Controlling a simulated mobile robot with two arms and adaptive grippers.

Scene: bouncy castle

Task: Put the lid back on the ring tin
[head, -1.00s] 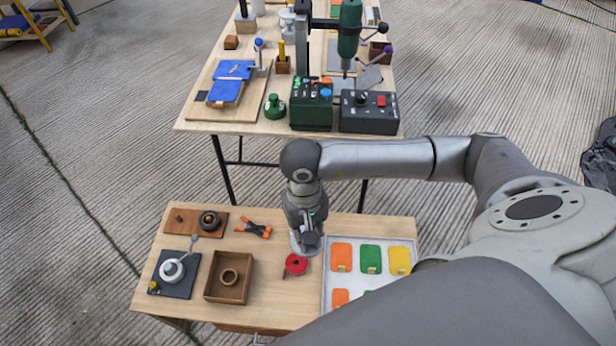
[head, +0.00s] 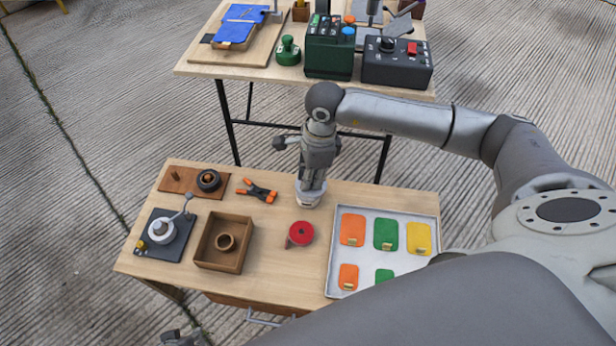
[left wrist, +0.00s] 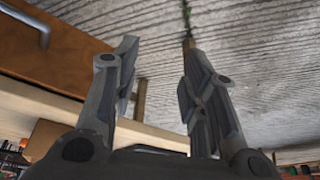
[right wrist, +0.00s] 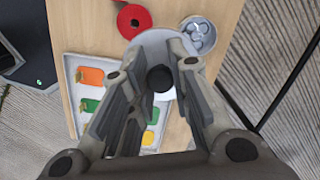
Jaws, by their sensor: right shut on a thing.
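The lid (right wrist: 146,48) is a pale grey disc with a black knob (right wrist: 160,78). My right gripper (right wrist: 157,76) is shut on the knob. In the right wrist view the open ring tin (right wrist: 199,36), with several shiny rings inside, lies just right of the lid, whose edge comes close to its rim. In the head view my right gripper (head: 310,186) points down behind the red tape roll, with a pale round piece (head: 309,201) under it. Whether that is tin or lid is unclear. My left gripper (left wrist: 160,90) is open and empty, low by the table's front; it also shows in the head view (head: 182,339).
The red tape roll (head: 300,234) lies just in front. A white tray (head: 334,277) of coloured pieces stands right. A drawer handle (head: 263,319) juts from the table front.

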